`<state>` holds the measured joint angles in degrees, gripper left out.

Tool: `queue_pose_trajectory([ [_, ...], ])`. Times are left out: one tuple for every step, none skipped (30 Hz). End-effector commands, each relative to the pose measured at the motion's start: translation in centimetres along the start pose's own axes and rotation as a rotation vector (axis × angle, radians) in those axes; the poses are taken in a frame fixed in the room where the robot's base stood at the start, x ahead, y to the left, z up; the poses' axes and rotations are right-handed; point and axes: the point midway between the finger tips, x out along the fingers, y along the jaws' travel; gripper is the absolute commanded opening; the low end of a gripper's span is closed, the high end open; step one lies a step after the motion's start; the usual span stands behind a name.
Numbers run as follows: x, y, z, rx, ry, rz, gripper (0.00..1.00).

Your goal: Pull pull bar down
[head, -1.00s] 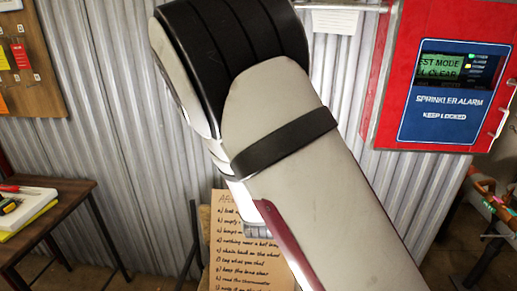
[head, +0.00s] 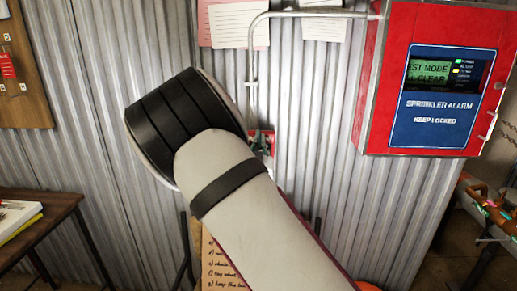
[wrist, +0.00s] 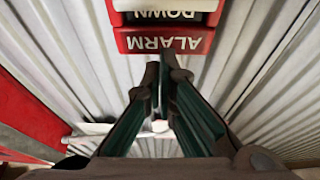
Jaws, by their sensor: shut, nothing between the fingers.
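The red alarm station (wrist: 165,41) is on the corrugated wall, with "ALARM" upside down in the wrist view. Its white pull bar (wrist: 170,15), marked "DOWN", lies at the top of that view, partly cut off by the frame edge. My gripper (wrist: 160,75) is shut and empty. Its dark green fingers point at the "ALARM" edge, away from the bar; I cannot tell whether they touch the box. In the head view the station (head: 268,143) is a small red patch, and my arm hides most of it and the gripper.
A grey conduit (head: 250,50) runs down the wall toward the station. A red sprinkler alarm cabinet (head: 430,80) hangs at the right. A dark wooden table (head: 50,222) stands at left and a cardboard sign (head: 215,265) is low behind my arm.

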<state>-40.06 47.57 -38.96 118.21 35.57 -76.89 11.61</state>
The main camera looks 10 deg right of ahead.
Motion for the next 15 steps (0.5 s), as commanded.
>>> queue_pose_trajectory([
  [-0.4,-0.2,1.1,-0.004,-0.004,-0.004,0.0],
  [-0.6,-0.2,1.4,-0.004,-0.004,-0.005,0.0],
  [-0.7,-0.2,1.8,-0.002,-0.003,-0.004,0.0],
  [-0.8,-0.2,2.0,-0.002,-0.002,-0.003,0.0],
  [-0.8,-0.1,2.2,-0.001,-0.002,-0.003,0.0],
  [-0.9,-0.1,2.5,-0.001,-0.003,-0.003,0.0],
  [-1.0,-0.1,2.6,-0.001,-0.002,-0.002,0.0],
  [-1.0,-0.1,2.7,-0.001,-0.002,-0.002,0.0],
  [-1.1,-0.1,2.8,-0.001,-0.002,-0.002,0.0],
  [-1.1,-0.1,2.8,0.0,-0.002,-0.002,0.0],
  [-1.1,-0.1,2.8,0.0,-0.002,-0.002,0.0],
  [-1.1,-0.1,2.8,0.0,-0.002,-0.002,0.0],
  [-1.1,-0.1,2.8,0.0,-0.002,-0.002,0.0],
  [-1.1,-0.1,2.8,0.0,-0.001,-0.002,0.0],
  [-1.1,-0.1,2.8,0.0,-0.002,-0.002,0.0],
])
